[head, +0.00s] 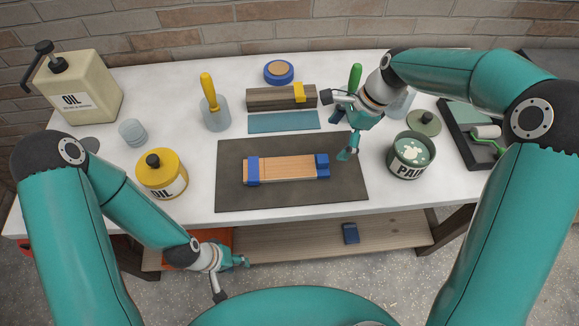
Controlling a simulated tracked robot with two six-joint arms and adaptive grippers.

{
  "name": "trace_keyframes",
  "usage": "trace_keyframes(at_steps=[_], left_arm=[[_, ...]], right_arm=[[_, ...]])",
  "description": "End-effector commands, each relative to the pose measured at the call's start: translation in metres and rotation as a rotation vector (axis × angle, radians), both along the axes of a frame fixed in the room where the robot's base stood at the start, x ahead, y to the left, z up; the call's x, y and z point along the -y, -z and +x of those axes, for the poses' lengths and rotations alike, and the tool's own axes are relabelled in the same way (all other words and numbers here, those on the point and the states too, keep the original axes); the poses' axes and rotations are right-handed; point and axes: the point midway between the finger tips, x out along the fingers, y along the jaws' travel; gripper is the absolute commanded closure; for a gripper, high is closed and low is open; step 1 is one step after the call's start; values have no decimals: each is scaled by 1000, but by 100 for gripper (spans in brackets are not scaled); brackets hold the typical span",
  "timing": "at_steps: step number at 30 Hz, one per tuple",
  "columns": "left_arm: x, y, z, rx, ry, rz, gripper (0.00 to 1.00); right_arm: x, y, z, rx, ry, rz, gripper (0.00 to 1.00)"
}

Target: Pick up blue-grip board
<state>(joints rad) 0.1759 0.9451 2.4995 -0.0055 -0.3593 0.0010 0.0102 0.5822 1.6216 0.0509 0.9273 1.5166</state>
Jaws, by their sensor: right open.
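The blue-grip board (287,168) is a light wooden board with a blue band near each end. It lies flat and lengthwise across the dark mat (230,200) on the white workbench. My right gripper (348,149) is open and empty, pointing down just beyond the board's right end. It appears apart from the board, though its exact height is hard to tell. My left gripper (240,263) hangs low in front of the bench's front edge, away from the board. Its fingers are too small to tell whether they are open or shut.
Behind the mat lie a teal strip (284,122) and a dark wooden block with a yellow clip (265,98). A paint can (410,156) stands close right of the mat. A yellow oil tin (162,174) stands left. A brush jar (214,110) stands behind left.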

Motion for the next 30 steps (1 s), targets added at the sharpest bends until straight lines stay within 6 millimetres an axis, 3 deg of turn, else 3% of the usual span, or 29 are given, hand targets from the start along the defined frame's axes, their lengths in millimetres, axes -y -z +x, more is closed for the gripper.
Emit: trace_keyframes(at_steps=[12,20,30], left_arm=[[0,0,0,0,0,0,60],[0,0,0,0,0,0,60],[0,0,0,0,0,0,60]], right_arm=[[-20,51,1,-20,17,2,0],[-29,66,1,-18,15,2,0],[-49,103,1,-16,17,2,0]])
